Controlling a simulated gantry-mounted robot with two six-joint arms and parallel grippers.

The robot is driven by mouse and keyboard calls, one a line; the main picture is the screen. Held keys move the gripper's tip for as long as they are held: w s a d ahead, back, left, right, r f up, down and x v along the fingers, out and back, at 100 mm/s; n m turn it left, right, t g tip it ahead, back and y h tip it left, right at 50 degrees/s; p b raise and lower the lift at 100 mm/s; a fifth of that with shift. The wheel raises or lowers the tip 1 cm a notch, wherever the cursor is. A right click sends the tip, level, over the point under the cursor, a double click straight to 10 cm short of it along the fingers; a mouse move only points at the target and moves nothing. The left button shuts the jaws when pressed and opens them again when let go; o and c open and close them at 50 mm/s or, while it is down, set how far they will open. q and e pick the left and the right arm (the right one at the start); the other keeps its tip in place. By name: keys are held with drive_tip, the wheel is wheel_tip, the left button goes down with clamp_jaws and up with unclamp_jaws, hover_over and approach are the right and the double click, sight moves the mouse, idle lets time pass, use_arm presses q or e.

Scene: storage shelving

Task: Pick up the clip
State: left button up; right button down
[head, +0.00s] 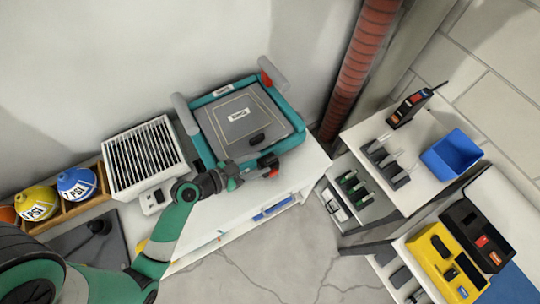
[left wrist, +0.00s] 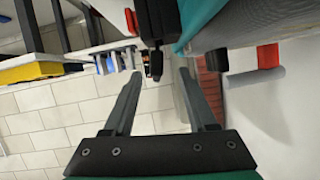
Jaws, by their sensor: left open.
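I cannot tell for certain which thing is the clip. A small black piece (head: 257,138) lies on the grey plate of the teal-framed machine (head: 205,150). A dark clamp-like part (left wrist: 157,22) shows at the top of the left wrist view, beside the machine's teal edge, beyond my fingertips. My left gripper (head: 262,169) is at the machine's front edge in the head view. In the left wrist view its two grey fingers (left wrist: 158,68) stand apart with nothing held between them. My right gripper is in neither view.
The machine stands on a white bench (head: 215,215) beside a slatted white box (head: 145,158). Yellow and blue balls stand at left. A red column (head: 358,68) rises behind. White shelves at right hold a blue bin (head: 453,152) and yellow tray (head: 447,268). Floor between is clear.

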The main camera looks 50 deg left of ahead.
sight(265, 160)
use_arm(q)
drive_tip(key=x, duration=0.5)
drive_tip(key=shift+w+d+r, duration=0.1)
drive_tip(key=shift+w+r, duration=0.1)
drive_tip(key=shift+r, duration=0.05)
clamp_jaws()
